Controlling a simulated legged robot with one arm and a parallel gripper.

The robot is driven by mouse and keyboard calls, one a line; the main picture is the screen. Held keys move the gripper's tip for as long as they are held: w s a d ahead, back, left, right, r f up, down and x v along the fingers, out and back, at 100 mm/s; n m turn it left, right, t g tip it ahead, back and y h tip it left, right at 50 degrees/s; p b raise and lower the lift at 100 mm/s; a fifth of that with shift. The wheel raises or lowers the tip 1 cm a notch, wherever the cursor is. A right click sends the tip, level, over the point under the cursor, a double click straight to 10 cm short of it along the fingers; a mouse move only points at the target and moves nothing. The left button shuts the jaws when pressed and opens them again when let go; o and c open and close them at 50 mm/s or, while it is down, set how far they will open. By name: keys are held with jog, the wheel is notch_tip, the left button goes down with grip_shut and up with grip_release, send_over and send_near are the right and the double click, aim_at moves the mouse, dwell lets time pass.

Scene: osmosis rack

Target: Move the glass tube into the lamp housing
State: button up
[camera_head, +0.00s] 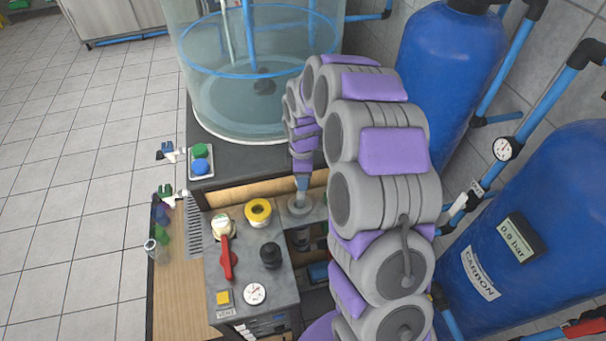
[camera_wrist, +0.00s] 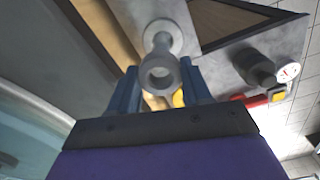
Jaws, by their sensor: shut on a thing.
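My gripper (camera_head: 301,182) points down over the metal bench at the foot of the big clear tank. In the wrist view its two blue fingers (camera_wrist: 160,68) are shut around a grey, hollow tube, which I take as the glass tube (camera_wrist: 147,77); its round open end faces the camera. Beyond the tube's far end is a round grey flange (camera_wrist: 164,28), which looks like the lamp housing. In the head view this round fitting (camera_head: 300,207) lies right below my fingertips. The tube's lower end is hidden, so I cannot tell whether it is inside the fitting.
A panel with a yellow ring (camera_head: 258,212), red lever (camera_head: 227,258), black knob (camera_head: 270,255) and gauge (camera_head: 255,294) stands front left of the fitting. The clear tank (camera_head: 262,90) is behind. Blue cylinders (camera_head: 540,230) stand at right.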

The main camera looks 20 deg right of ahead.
jog(key=shift+f, duration=0.55)
jog(key=shift+f, duration=1.05)
notch_tip(320, 180, up, 18)
jog(key=p, duration=0.5)
jog(key=shift+f, duration=0.2)
dwell(1.4)
jog(key=shift+f, duration=0.15)
jog(key=shift+a+f+h, duration=0.2)
jog(key=shift+a+f, duration=0.15)
jog(key=shift+f, duration=0.3)
jog(key=shift+a+f+h, duration=0.2)
jog(key=shift+a+f, duration=0.1)
jog(key=shift+f, duration=0.3)
jog(key=shift+s, duration=0.1)
dwell(0.5)
jog(key=shift+f, duration=0.1)
dwell(0.4)
jog(key=shift+f, duration=2)
